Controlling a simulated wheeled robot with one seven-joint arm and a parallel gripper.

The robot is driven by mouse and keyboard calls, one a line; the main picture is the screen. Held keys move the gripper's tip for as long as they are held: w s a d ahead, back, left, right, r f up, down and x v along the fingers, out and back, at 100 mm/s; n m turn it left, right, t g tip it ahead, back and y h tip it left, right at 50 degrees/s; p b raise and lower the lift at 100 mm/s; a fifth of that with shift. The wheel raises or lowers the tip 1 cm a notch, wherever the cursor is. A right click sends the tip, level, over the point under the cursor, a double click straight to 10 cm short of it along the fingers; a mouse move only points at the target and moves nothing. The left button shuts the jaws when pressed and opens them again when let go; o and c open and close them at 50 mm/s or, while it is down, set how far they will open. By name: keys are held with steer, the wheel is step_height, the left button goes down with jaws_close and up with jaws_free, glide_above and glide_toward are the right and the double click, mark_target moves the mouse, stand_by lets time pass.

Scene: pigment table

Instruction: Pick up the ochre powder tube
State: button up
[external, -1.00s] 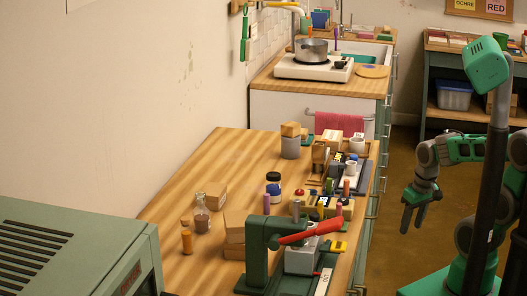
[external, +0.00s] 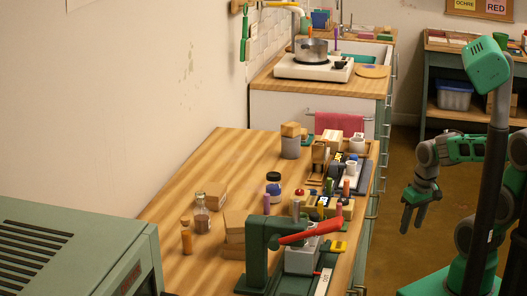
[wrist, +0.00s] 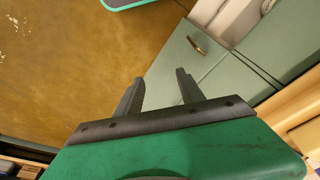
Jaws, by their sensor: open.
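A small tube with orange-ochre contents and a cork-coloured top (external: 187,238) stands upright at the near left of the wooden table (external: 215,160). It looks like the ochre powder tube, but no label is readable. Another small orange tube (external: 346,187) stands among the items at the table's right side. My gripper (external: 411,222) is open and empty, pointing down over the floor to the right of the table, well apart from both tubes. In the wrist view its two fingers (wrist: 159,85) are spread with nothing between them; no tube shows there.
A green press with a red lever (external: 262,245) stands at the table's front right. A glass bottle (external: 202,219), wooden blocks (external: 234,228) and a dark-capped jar (external: 273,186) stand near the tubes. Green cabinet fronts (wrist: 195,65) show below my gripper. The table's back left is clear.

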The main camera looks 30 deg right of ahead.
mark_target(187, 239)
steer(key=shift+o, duration=0.3)
